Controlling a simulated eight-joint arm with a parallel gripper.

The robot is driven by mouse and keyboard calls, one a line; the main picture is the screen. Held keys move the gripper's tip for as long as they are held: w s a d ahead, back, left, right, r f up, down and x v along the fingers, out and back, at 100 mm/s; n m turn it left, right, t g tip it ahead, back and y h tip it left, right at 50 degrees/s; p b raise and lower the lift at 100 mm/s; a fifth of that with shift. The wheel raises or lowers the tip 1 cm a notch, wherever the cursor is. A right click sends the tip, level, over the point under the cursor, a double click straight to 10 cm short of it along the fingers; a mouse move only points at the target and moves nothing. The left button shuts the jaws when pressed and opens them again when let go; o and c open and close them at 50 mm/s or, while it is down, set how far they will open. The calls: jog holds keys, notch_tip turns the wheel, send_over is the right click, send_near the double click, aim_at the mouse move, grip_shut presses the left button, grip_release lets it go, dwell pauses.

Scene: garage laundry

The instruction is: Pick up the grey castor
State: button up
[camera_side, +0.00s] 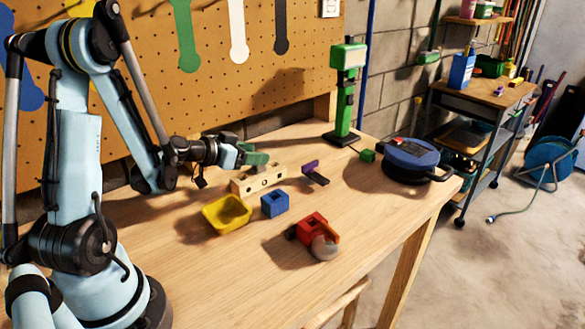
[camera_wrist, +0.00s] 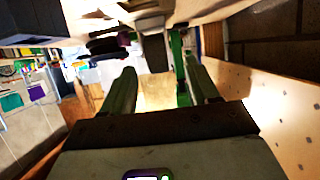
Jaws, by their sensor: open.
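The grey castor (camera_side: 324,249) appears as a rounded grey piece at the front of a red block (camera_side: 311,225) on the workbench in the side view. I cannot tell how the two are joined. My gripper (camera_side: 260,157) is well behind and to the left of it, just above the pale wooden block with holes (camera_side: 262,179). In the wrist view, the two green fingers of my gripper (camera_wrist: 162,80) stand apart, with nothing clearly held between them. I cannot make out the castor in the wrist view.
A yellow tray (camera_side: 227,215) and a blue block (camera_side: 274,204) lie between my gripper and the red block. A purple-and-black piece (camera_side: 314,172), a green post lamp (camera_side: 345,95) and a blue round device (camera_side: 412,153) stand farther right. The workbench front is clear.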

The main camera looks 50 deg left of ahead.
jog(key=shift+x, duration=1.25)
jog(key=shift+c, duration=0.4)
jog(key=c, duration=1)
jog(key=shift+r, duration=0.15)
